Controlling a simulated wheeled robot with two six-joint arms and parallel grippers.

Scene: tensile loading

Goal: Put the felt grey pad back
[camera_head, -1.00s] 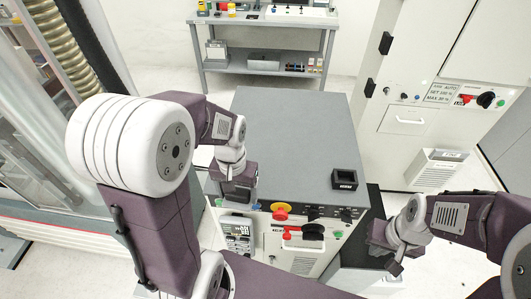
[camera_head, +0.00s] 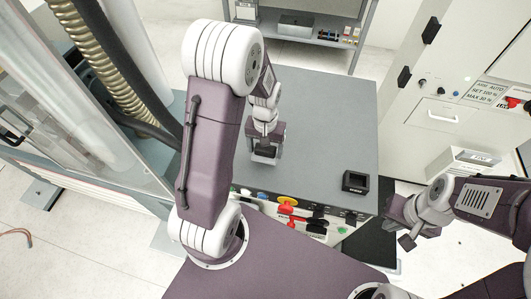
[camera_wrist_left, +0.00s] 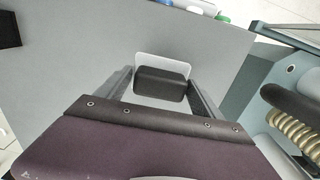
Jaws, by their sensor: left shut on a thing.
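My left gripper (camera_head: 264,157) is over the grey top of the cabinet. It also shows in the left wrist view (camera_wrist_left: 162,88), shut on the felt grey pad (camera_wrist_left: 160,84). The pad appears as a dark grey rounded block with a pale plate (camera_wrist_left: 163,64) on its far side, between the two fingers. Whether it touches the cabinet top cannot be told. My right gripper (camera_head: 405,232) hangs off the right side of the cabinet; its fingers are too small and turned to read.
The grey cabinet top (camera_head: 320,110) is mostly clear. A black square box (camera_head: 355,181) stands near its front right corner. Red and yellow knobs (camera_head: 288,203) line the front edge. A glass-doored machine (camera_head: 75,110) stands left, a pale control cabinet (camera_head: 440,100) right.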

